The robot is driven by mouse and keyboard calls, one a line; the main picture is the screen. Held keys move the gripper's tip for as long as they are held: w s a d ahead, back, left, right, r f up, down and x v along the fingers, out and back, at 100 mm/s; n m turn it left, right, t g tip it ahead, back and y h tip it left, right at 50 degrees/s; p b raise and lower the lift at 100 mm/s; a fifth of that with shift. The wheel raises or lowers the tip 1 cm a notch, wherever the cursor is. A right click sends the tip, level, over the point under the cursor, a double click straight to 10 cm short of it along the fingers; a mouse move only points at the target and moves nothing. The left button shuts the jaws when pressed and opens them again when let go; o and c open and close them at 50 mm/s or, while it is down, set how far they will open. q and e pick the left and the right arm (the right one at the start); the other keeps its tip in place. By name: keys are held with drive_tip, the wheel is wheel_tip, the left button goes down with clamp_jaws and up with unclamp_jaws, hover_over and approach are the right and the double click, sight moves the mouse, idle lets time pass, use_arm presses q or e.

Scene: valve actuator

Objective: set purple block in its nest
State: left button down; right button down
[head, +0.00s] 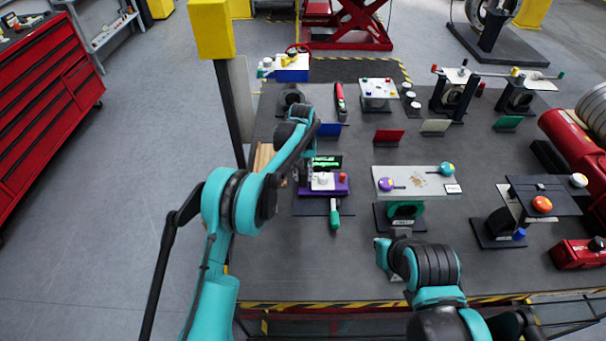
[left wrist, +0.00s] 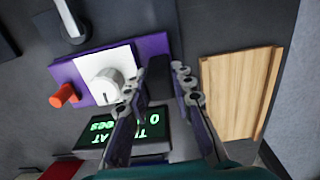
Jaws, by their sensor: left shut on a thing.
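A purple unit (head: 308,190) with a white plate, a pale knob and a red button stands on a dark base on the table. It also shows in the left wrist view (left wrist: 152,45). My left gripper (head: 303,178) is at its left side in the head view. In the left wrist view the fingers (left wrist: 165,92) are shut on a dark block (left wrist: 158,76), close by the purple unit's edge. The block is in shade, so its purple colour is not clear, and I cannot tell whether it touches the unit. No separate nest can be made out.
A display with green digits (left wrist: 122,128) stands beside the purple unit. A wooden board (left wrist: 238,92) lies near my left gripper. A grey panel with purple and teal knobs (head: 420,181) stands to the right. My right arm (head: 433,267) is at the table's front.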

use_arm(q)
drive_tip(key=shift+f+b, duration=0.75)
drive_tip(key=shift+f, duration=0.3)
drive_tip(key=c, duration=1.2)
unclamp_jaws()
drive_tip(key=shift+r, duration=0.1)
wheel_tip(320, 180, up, 12)
drive_tip(key=shift+a, duration=0.1)
